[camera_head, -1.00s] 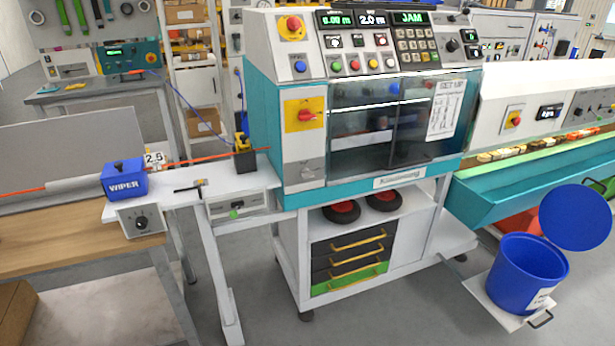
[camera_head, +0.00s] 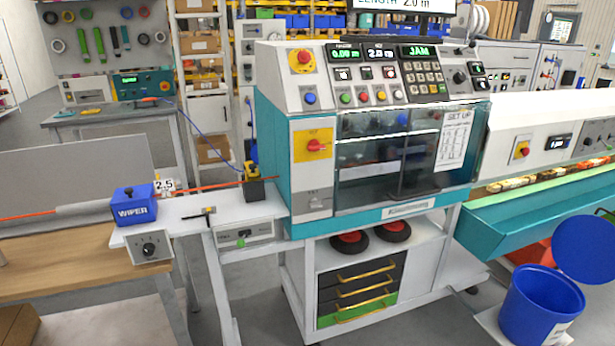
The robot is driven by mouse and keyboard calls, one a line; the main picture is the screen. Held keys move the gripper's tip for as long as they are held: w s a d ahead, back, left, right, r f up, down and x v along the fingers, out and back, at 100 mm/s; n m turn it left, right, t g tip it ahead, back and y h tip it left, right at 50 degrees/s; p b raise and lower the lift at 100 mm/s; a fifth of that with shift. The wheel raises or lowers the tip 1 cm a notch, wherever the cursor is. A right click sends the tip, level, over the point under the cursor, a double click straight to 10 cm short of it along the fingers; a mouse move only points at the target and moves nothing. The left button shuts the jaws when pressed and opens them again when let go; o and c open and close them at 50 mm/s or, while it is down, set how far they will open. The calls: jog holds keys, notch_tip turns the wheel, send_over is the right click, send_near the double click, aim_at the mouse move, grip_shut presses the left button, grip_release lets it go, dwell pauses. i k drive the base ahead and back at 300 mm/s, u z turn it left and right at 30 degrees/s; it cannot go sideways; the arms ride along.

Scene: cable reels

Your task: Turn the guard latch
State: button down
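The machine (camera_head: 273,160) stands in the middle, with a clear guard window (camera_head: 370,165) across its front that looks closed. Left of the window, on the white front panel, a red rotary handle (camera_head: 314,146) sits on a yellow plate, its grip about level. Below it is a small grey fitting (camera_head: 318,200) with a tiny label. I cannot tell for sure which of the two is the guard latch. The display (camera_head: 416,51) reads JAM. My gripper is not in view.
A red emergency stop (camera_head: 304,57) is on the machine's top panel. A blue WIPER box (camera_head: 132,205) and white side shelf (camera_head: 185,228) stand left. A teal trough (camera_head: 500,228) and blue bin (camera_head: 540,305) stand right. Grey floor shows in front.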

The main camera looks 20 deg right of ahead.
aim_at(313, 202)
jog(key=z, duration=0.2)
jog(key=k, duration=0.5)
jog(key=u, duration=1.2)
jog(key=i, duration=0.55)
jog(key=u, duration=0.05)
